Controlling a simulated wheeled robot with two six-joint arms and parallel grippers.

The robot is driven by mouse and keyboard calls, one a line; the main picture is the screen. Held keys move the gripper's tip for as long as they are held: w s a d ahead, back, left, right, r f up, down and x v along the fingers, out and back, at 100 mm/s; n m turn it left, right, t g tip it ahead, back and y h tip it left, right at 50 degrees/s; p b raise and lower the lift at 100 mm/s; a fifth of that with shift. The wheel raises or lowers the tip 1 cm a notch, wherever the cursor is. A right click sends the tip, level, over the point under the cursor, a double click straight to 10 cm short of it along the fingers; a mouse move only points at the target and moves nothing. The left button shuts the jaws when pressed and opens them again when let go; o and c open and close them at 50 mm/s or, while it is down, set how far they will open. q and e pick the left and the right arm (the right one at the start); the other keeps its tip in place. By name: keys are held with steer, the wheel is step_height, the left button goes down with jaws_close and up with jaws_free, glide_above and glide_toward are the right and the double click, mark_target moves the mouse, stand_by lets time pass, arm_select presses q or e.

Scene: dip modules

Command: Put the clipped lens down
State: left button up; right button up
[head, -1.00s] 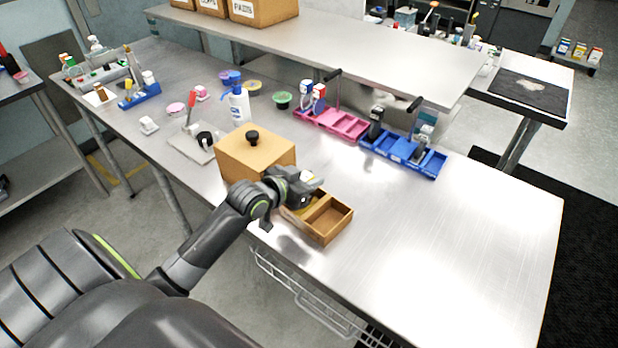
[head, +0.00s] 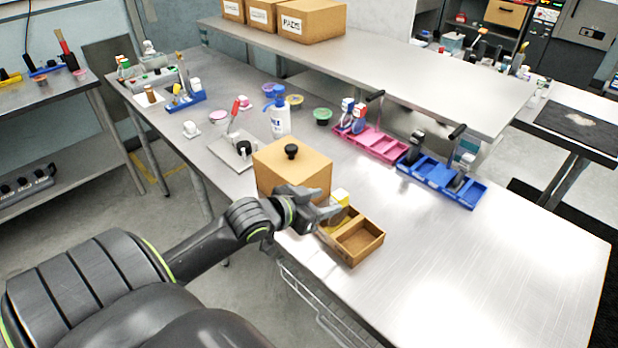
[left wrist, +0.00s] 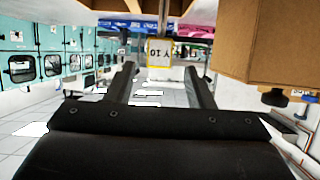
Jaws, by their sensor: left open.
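The lens (head: 341,197), a small yellow and white piece, stands in the far-left compartment of an open wooden drawer (head: 365,256). In the left wrist view a yellow-edged label reading like "10 X" on the lens (left wrist: 160,52) shows upside down, past the fingertips. My left gripper (head: 327,203) is open beside the lens, its fingers pointing at it with a gap. The left gripper (left wrist: 161,70) also shows in the left wrist view with nothing between its fingers. The lens's lower part and any clip are hidden or too small to tell. My right gripper is not in view.
A wooden box (head: 291,172) with a black knob stands just behind the gripper. A pink tray (head: 372,143) and a blue tray (head: 440,183) lie further back, below a raised shelf (head: 400,75). The table's right side is clear.

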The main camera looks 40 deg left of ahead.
arm_select(q)
steer(key=shift+v, duration=2.2)
steer(key=shift+d, duration=0.1)
